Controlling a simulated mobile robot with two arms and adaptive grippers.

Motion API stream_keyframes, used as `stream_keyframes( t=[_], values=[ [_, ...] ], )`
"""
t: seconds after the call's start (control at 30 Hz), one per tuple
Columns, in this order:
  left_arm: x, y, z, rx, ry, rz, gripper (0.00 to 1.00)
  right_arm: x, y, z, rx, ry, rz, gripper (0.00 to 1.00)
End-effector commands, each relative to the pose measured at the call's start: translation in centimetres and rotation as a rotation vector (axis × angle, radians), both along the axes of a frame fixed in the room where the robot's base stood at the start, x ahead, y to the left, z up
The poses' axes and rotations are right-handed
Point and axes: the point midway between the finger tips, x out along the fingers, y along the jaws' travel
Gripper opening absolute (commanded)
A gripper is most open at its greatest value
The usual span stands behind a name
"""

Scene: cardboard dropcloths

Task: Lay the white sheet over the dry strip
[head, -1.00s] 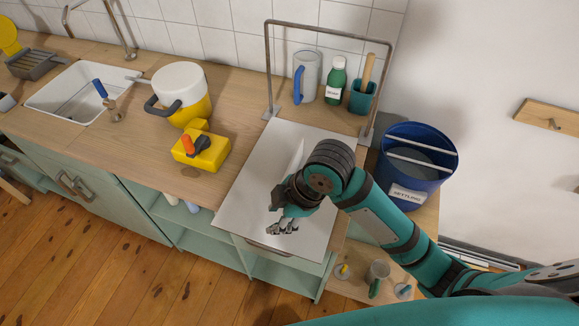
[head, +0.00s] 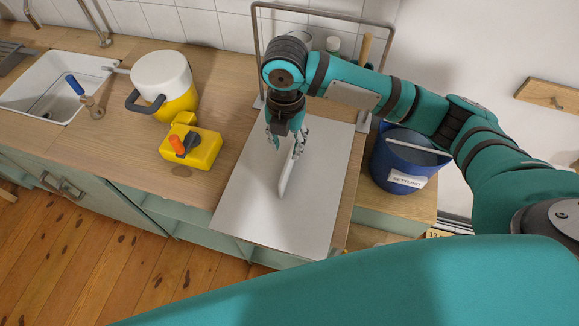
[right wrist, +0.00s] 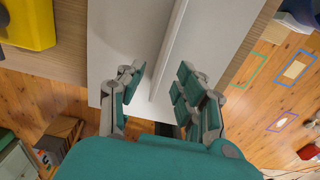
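A white sheet (head: 245,190) lies flat on the wooden counter below the metal frame. A thin white raised piece (head: 288,178) runs lengthwise along its middle; I cannot tell whether it is a fold or a separate piece. My right gripper (head: 286,147) is above the sheet at the raised piece's far end. In the right wrist view my right gripper (right wrist: 160,82) has its fingers apart, with the raised piece (right wrist: 168,50) running between them and no clear contact. I cannot make out the dry strip. My left gripper is out of view.
A metal frame (head: 258,40) stands behind the sheet. A yellow box with an orange knob (head: 203,152) and a white-and-yellow pot (head: 163,80) are to the left, then a sink (head: 50,95). A blue bucket (head: 385,160) stands to the right.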

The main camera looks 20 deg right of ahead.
Motion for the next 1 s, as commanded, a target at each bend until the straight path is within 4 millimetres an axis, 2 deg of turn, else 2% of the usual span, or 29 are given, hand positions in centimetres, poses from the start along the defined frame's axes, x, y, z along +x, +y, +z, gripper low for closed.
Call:
stream_keyframes(
  t=[0.1, 0.2, 0.47, 0.7, 0.83, 1.0],
  values=[
    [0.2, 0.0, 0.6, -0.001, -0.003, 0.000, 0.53, -0.1, -0.1, -2.3, -0.001, 0.003, -0.001, 0.35],
    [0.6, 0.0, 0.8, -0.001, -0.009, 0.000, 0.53, 0.0, 0.0, -3.7, 0.000, 0.002, -0.002, 0.35],
    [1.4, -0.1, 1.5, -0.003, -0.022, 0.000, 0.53, 0.1, -0.3, -5.5, -0.002, 0.003, -0.003, 0.35],
    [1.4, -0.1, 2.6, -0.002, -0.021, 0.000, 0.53, 0.3, -0.9, -9.0, 0.000, 0.001, -0.001, 0.35],
    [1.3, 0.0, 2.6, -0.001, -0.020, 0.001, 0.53, 0.3, -0.9, -9.8, 0.000, -0.001, 0.000, 0.35],
    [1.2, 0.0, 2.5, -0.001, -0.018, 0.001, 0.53, 0.3, -0.9, -9.9, 0.001, -0.002, 0.000, 0.35]
  ],
)
